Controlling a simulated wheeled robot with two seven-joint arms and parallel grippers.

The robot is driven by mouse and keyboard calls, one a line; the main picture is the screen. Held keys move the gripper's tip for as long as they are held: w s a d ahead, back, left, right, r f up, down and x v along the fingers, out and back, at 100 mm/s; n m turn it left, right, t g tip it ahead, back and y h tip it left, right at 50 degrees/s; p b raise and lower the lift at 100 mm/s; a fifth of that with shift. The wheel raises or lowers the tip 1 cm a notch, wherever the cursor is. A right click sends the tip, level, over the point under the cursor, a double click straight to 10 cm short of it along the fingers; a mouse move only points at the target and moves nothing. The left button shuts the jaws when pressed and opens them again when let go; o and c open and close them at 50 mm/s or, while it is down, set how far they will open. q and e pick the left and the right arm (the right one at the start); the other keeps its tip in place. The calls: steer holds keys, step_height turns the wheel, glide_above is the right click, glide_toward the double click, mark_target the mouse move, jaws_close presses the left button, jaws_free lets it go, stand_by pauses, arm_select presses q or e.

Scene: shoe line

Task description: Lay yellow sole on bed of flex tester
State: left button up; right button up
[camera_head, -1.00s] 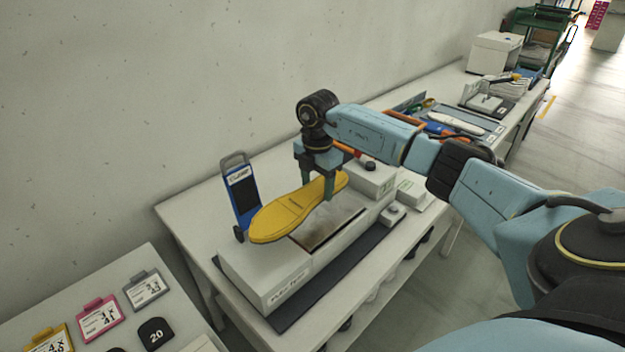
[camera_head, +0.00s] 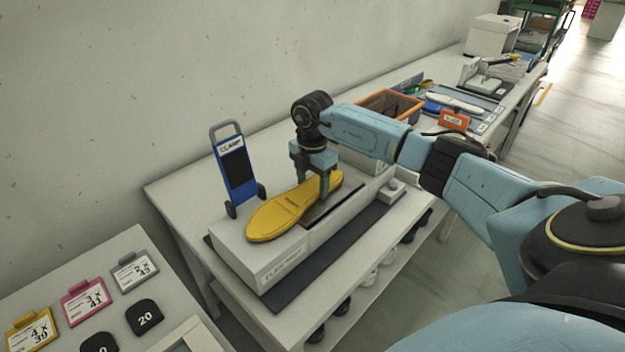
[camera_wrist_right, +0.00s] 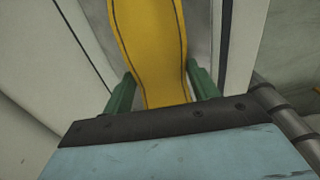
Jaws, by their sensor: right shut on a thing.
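The yellow sole (camera_head: 274,216) is over the top of the flex tester (camera_head: 262,262), a long white box on the table. The sole lies lengthwise beside the tester's dark bed plate (camera_head: 325,209) and partly covers it. I cannot tell whether its underside touches the bed. My right gripper (camera_head: 313,196) points down and is shut on the sole near its far end. In the right wrist view the sole (camera_wrist_right: 152,45) runs between the two green fingers (camera_wrist_right: 160,92). My left gripper is not in view.
A blue clamp frame with a grey handle (camera_head: 236,172) stands at the tester's left edge. An orange-rimmed bin (camera_head: 390,101) and tools lie farther back on the table. Size cards (camera_head: 82,301) and black numbered pads (camera_head: 144,317) lie on the front-left table.

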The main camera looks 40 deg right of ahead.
steer(key=o, duration=1.2)
step_height(320, 180, up, 14)
steer(key=shift+f, duration=0.25)
